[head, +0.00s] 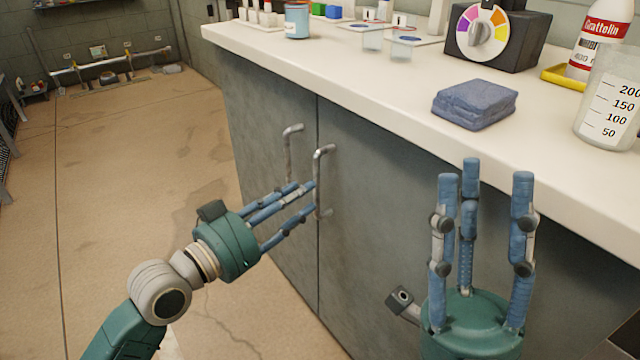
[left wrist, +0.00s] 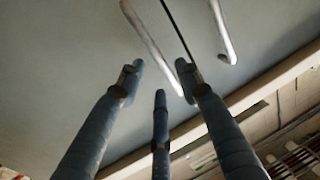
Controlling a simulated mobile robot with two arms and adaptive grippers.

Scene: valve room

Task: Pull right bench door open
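The right bench door (head: 365,240) is a grey panel right of the dark seam, and it looks closed. Its metal bar handle (head: 318,170) stands upright near the seam. My left gripper (head: 306,194) is open, its blue fingers reaching to the lower part of this handle. In the left wrist view, the handle (left wrist: 148,38) runs between the fingertips of the left gripper (left wrist: 160,75), which are apart; contact cannot be told. My right gripper (head: 487,175) is open and empty, fingers pointing up, in front of the bench at the right.
The left bench door (head: 262,115) has a matching handle (head: 289,150) close by. The white worktop (head: 380,95) overhangs the doors and carries a blue sponge (head: 475,104), a dial box (head: 495,35) and a beaker (head: 610,110). The floor (head: 120,190) at left is clear.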

